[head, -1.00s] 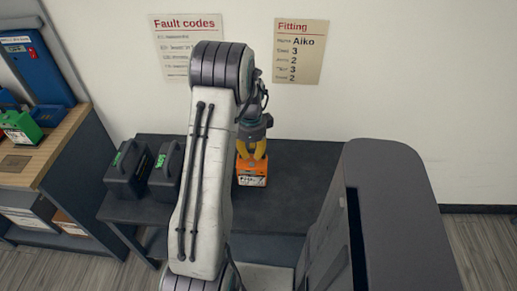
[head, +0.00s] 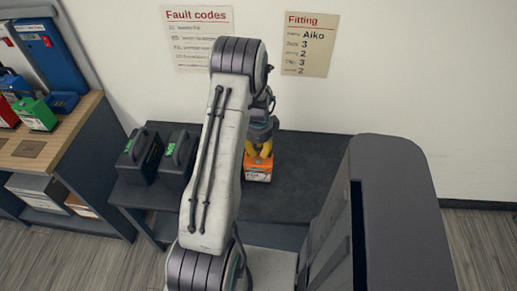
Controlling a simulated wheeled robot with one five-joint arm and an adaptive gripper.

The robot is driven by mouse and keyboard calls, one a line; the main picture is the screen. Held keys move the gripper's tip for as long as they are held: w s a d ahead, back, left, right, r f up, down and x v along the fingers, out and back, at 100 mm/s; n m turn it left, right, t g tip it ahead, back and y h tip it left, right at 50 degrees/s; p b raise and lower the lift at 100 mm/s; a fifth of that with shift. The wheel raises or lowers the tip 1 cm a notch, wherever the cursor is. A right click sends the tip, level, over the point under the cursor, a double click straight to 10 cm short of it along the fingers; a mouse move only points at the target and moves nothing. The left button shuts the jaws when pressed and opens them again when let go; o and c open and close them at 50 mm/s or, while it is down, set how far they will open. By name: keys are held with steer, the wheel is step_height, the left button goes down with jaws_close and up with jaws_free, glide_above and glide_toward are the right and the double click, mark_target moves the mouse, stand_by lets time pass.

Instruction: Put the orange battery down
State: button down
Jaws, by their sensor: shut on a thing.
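The orange battery (head: 258,171) is a small orange block with a white label on its front. It is at the dark table, just right of my arm in the head view. My gripper (head: 259,152), with yellow fingers, is shut on it from above. The battery appears at or very near the tabletop; I cannot tell whether its underside touches. My arm hides part of the table to the left of it.
Two black batteries (head: 139,157) (head: 178,159) with handles and green displays stand left of my arm on the dark table (head: 310,160). The table is bare right of the orange battery. A wooden-topped bench (head: 62,132) at left holds a green box (head: 36,114) and blue boxes.

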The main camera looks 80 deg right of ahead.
steer(key=c, duration=1.5)
jaws_free()
steer(key=shift+a+f, duration=0.1)
steer(key=shift+o, duration=1.4)
steer(key=shift+r, duration=0.2)
